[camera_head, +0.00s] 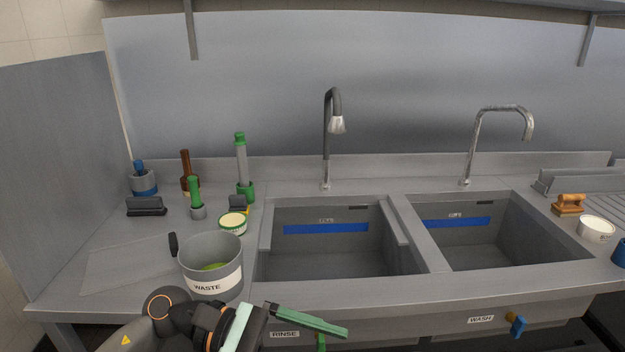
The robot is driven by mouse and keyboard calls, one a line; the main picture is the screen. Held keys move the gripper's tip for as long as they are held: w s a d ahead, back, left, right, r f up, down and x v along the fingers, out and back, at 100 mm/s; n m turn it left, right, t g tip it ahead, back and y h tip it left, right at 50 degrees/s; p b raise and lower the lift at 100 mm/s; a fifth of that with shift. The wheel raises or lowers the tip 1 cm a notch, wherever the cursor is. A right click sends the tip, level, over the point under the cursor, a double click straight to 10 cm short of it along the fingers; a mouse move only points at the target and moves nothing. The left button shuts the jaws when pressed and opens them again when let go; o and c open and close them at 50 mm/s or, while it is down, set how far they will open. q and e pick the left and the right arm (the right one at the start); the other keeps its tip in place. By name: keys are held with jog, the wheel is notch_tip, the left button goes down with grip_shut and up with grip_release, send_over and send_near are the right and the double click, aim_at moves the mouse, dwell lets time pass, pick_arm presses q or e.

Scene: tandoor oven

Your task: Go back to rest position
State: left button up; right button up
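My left gripper (278,328) is at the bottom of the head view, in front of the counter's front edge and below the waste bin. Its two green-faced fingers are spread apart, and I see nothing between them. Part of the gripper is cut off by the lower edge of the picture. My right gripper is not in view.
A grey waste bin (211,268) stands on the counter just beyond my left arm. A green-rimmed tub (232,224) and several brushes and holders stand behind it. Two empty-looking sinks with taps lie to the right. A blue valve handle (517,326) sticks out below the right sink.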

pick_arm(q)
jog(key=w+a+r+n+t+h, duration=0.1)
jog(key=w+n+t+h, duration=0.15)
jog(key=n+t, duration=0.45)
jog(key=w+r+n+t+h, duration=0.1)
jog(key=w+n+t+h, duration=0.2)
jog(key=n, duration=0.8)
jog(key=w+a+f+n+t+y, duration=0.2)
jog(key=a+f+n+t+y, duration=0.3)
jog(key=n, duration=0.6)
jog(key=w+a+f+n+t+y, duration=0.1)
jog(key=a+f+n+t+y, duration=0.35)
jog(key=n, duration=0.75)
jog(key=s+a+f+n+g+y, duration=0.2)
jog(key=s+f+n, duration=0.3)
jog(key=f, duration=0.3)
jog(key=s+a+f+n+g+y, duration=0.2)
jog(key=s+f+n+y, duration=0.2)
jog(key=f, duration=0.4)
jog(key=s+a+f+n+g+y+p, duration=0.1)
jog(key=s+a+f+n+g+y, duration=0.1)
jog(key=s+f+n, duration=0.4)
notch_tip(320, 180, down, 3)
jog(key=shift+a+n+y, duration=0.4)
jog(key=shift+n+y, duration=0.2)
jog(key=shift+n, duration=0.4)
